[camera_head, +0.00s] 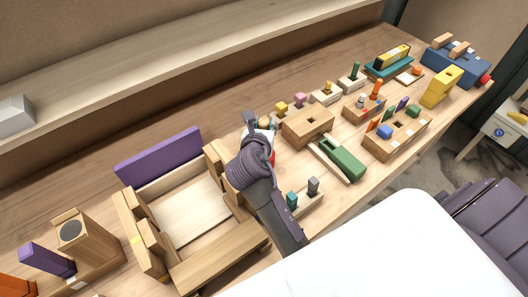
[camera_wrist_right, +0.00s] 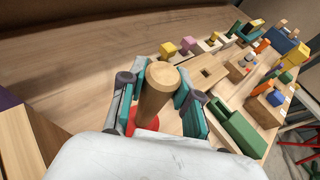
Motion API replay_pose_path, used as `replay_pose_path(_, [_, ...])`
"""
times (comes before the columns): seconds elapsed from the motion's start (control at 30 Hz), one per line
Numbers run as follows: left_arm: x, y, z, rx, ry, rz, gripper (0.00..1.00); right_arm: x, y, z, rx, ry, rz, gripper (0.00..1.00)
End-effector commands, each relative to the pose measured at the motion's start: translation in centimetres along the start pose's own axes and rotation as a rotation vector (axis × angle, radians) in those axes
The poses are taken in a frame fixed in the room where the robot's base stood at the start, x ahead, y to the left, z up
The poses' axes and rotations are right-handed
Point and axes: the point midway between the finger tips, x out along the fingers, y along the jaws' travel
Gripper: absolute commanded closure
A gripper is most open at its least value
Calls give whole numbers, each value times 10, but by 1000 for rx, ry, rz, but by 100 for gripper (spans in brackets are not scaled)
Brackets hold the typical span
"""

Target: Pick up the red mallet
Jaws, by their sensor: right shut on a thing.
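My right gripper (camera_head: 257,128) is over the workbench, between the wooden frame and the row of small blocks. In the right wrist view its two teal-padded fingers (camera_wrist_right: 153,88) are closed around an upright wooden handle (camera_wrist_right: 157,84). A red part (camera_wrist_right: 146,118) shows low beside the handle, mostly hidden by the gripper; this is the red mallet. In the head view only a sliver of red (camera_head: 272,156) shows beside the gripper. I cannot tell whether the mallet touches the bench. My left gripper is not in view.
A wooden frame with a purple back panel (camera_head: 160,155) stands left of the gripper. To the right are a wooden block with a hole (camera_head: 308,128), a green block (camera_head: 343,160) and several peg holders. A long shelf (camera_head: 180,65) runs behind. Bare bench lies between shelf and objects.

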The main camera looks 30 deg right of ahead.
Motion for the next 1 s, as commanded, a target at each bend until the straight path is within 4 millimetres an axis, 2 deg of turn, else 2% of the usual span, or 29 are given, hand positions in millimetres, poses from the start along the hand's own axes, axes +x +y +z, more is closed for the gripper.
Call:
replay_pose_path(0.37, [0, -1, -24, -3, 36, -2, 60, 0, 0, 0, 0, -1, 0, 100])
replay_pose_path(0.57, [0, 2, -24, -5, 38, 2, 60, -1, 0, 2, 1, -2, 0, 100])
replay_pose_path(0.73, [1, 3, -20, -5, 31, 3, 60, -5, 0, 15, 3, -5, 0, 100])
replay_pose_path(0.9, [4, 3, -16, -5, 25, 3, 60, -18, 0, 43, 5, -8, 2, 100])
replay_pose_path(1.0, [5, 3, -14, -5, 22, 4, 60, -37, -18, 44, 1, -3, 1, 100])
